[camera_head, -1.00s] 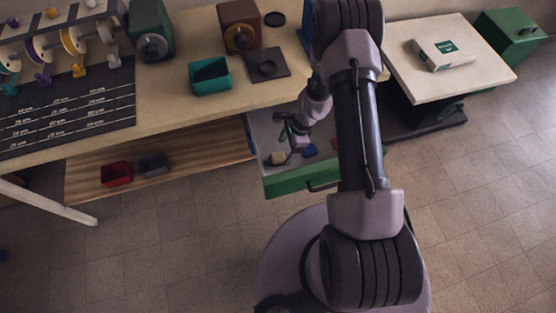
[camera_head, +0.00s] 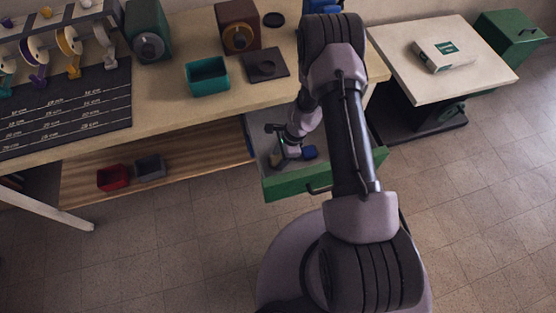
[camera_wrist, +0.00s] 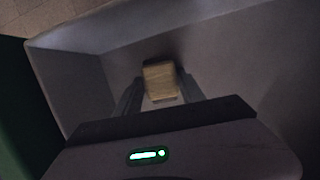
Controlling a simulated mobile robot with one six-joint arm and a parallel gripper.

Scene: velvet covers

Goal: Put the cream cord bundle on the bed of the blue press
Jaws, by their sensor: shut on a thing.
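The cream cord bundle (camera_wrist: 160,82) sits between the fingers of my gripper (camera_wrist: 162,97) in the wrist view. My gripper is shut on it, inside the open drawer. In the head view my gripper (camera_head: 284,155) is low in the drawer, and a bit of the cream bundle (camera_head: 276,159) shows beside it. A blue thing (camera_head: 306,8) at the back of the bench, behind my arm, may be the blue press. It is mostly hidden and its bed cannot be seen.
The drawer has a green front (camera_head: 290,188) and grey walls (camera_wrist: 70,85). A blue item (camera_head: 309,152) lies in it. On the bench stand a teal bin (camera_head: 208,76), a dark plate (camera_head: 266,65), a brown machine (camera_head: 238,27) and a green machine (camera_head: 148,32).

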